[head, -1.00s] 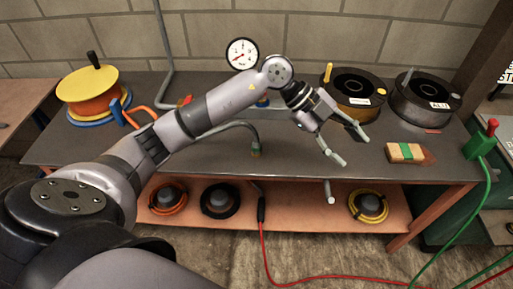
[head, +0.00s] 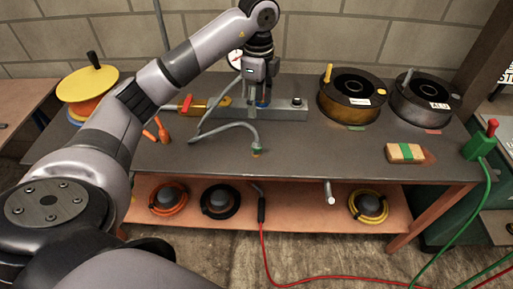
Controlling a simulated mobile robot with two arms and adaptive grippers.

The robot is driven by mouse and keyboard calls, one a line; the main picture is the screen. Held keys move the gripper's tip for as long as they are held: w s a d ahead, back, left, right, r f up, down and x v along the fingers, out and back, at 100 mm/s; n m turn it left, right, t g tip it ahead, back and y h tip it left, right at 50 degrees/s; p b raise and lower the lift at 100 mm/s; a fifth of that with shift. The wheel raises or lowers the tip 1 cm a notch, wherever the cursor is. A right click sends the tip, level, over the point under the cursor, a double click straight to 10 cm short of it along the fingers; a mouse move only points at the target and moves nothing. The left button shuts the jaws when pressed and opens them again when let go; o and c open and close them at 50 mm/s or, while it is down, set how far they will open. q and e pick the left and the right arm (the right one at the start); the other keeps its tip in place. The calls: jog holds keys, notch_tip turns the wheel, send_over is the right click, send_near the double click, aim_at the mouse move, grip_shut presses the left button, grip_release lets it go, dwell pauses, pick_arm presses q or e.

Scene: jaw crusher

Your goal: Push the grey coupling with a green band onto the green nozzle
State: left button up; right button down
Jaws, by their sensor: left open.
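The grey coupling with a green band (head: 257,152) appears to be the end of a bent grey hose (head: 228,127), near the middle of the bench top. My left gripper (head: 259,104) points down over the grey metal bar (head: 287,113) at the back of the bench, behind the coupling and apart from it. Its jaws are open, with a finger on each side. Something small and bluish shows around the fingers. I cannot make out the green nozzle clearly; the gripper may hide it. My right gripper is not in view.
A red-handled brass valve (head: 195,105) sits left of the bar. Two dark spools (head: 352,95) (head: 424,100) stand at the right, with a wooden brush (head: 405,153) in front. The bench's front middle is clear.

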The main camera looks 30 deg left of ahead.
aim_at(256, 140)
pick_arm(q)
notch_tip(256, 140, down, 12)
jog(key=shift+p, duration=0.7)
jog(key=f, duration=0.2)
jog(key=f+p, duration=0.1)
jog(key=f, duration=0.1)
jog(key=shift+s, duration=0.4)
jog(key=shift+f, duration=0.6)
jog(key=c, duration=1)
jog(key=shift+c, duration=0.2)
jog(key=shift+r, duration=0.15)
